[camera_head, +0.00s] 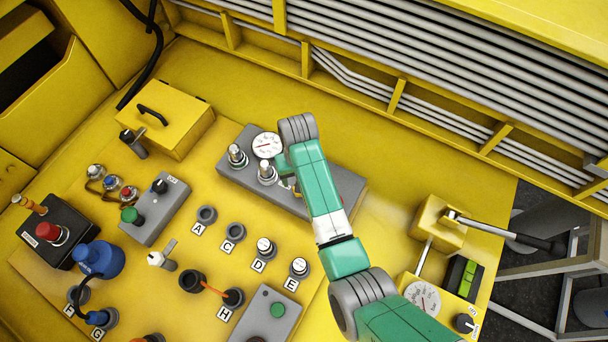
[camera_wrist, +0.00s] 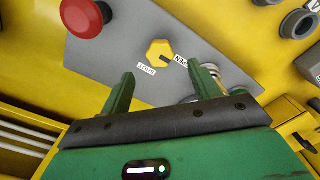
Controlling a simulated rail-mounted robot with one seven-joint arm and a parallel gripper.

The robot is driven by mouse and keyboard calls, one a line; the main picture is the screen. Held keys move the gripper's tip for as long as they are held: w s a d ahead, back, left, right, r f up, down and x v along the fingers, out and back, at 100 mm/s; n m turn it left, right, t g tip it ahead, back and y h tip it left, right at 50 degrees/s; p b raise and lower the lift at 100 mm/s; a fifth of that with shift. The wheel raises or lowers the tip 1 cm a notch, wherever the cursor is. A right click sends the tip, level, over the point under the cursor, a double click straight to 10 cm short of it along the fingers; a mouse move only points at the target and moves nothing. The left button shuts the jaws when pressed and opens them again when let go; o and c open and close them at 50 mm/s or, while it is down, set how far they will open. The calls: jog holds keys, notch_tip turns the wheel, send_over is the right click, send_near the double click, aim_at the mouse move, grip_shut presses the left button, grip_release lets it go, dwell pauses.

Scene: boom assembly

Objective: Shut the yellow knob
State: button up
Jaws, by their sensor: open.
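The yellow knob (camera_wrist: 158,50) sits on a grey panel (camera_wrist: 110,60) in the wrist view, just above the gap between my fingertips. It has a dark mark on its right side, near a white label; a second white label lies at its lower left. My gripper (camera_wrist: 163,80) is open and empty, with one green finger on each side below the knob. The fingers appear apart from the knob. In the head view my arm covers part of the long grey box (camera_head: 230,180), and I cannot make out the knob or my fingertips clearly there.
A red button (camera_wrist: 82,18) is on the same panel, upper left in the wrist view. Metal knobs (camera_wrist: 205,80) stand behind my right finger. In the head view a round gauge (camera_head: 267,145) and metal knobs (camera_head: 237,156) rise from the grey box close to my arm.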

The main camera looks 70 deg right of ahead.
notch_tip(320, 180, down, 6)
jog(key=shift+f, duration=0.1)
jog(key=shift+c, duration=0.2)
jog(key=c, duration=0.9)
